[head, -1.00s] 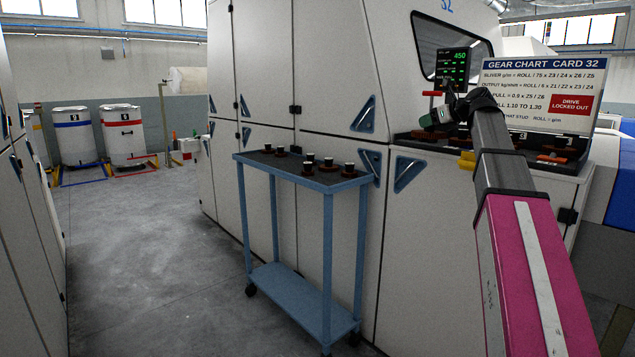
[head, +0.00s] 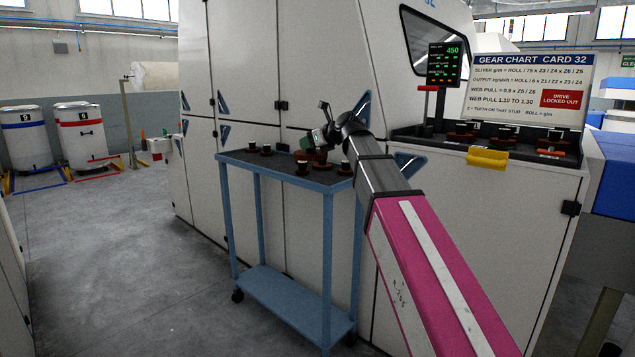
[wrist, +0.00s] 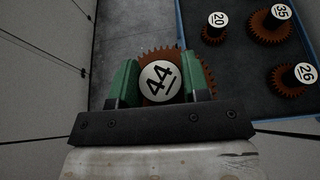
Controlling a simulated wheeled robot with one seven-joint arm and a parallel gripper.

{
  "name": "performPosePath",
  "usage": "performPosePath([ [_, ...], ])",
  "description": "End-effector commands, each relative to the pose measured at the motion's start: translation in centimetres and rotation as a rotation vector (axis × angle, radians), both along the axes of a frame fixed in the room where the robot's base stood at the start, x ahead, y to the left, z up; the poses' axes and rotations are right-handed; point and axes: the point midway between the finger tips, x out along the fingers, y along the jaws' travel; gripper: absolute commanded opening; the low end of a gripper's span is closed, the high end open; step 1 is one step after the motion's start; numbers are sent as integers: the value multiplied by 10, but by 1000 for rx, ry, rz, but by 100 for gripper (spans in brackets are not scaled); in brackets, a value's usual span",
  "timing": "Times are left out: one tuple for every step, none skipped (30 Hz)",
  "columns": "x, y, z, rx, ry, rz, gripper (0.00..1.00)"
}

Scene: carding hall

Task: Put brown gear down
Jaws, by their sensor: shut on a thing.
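My gripper (wrist: 160,88) is shut on the hub of a brown toothed gear (wrist: 147,54) marked 44, with one green finger on each side of the hub. In the head view my gripper (head: 308,143) hangs over the top of a blue trolley (head: 328,184). In the wrist view the held gear overlaps the trolley's blue edge (wrist: 180,22), with grey floor on its left. Its height above the dark top is hard to tell. Other brown gears stand on the trolley: one marked 20 (wrist: 213,34), one marked 35 (wrist: 268,28) and one marked 26 (wrist: 288,88).
A machine ledge (head: 480,141) with several gears stands at the right, below a gear chart board (head: 528,90) and a small display (head: 445,64). White cabinet doors (head: 250,70) rise behind the trolley. Open floor (head: 120,260) lies to the left.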

Motion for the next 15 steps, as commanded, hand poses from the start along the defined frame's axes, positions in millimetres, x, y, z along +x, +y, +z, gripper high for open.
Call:
performPosePath([
  [-1,3,-1,0,-1,1,10],
  [-1,4,-2,0,-1,1,10],
  [1,4,-4,0,-1,1,10],
  [3,4,-5,0,-1,0,10],
  [6,2,-7,1,-1,0,10],
  [11,0,-10,1,0,0,10],
  [16,-3,-13,2,0,1,10],
  [21,-6,-17,1,1,0,10],
  [28,-11,-22,1,1,-1,10],
  [34,-14,-25,1,1,-1,10],
  [39,-17,-29,1,1,0,10],
  [46,-21,-34,1,2,0,10],
  [51,-24,-38,1,1,-1,10],
  [56,-27,-41,1,1,0,10],
  [63,-32,-45,2,1,-1,10],
])
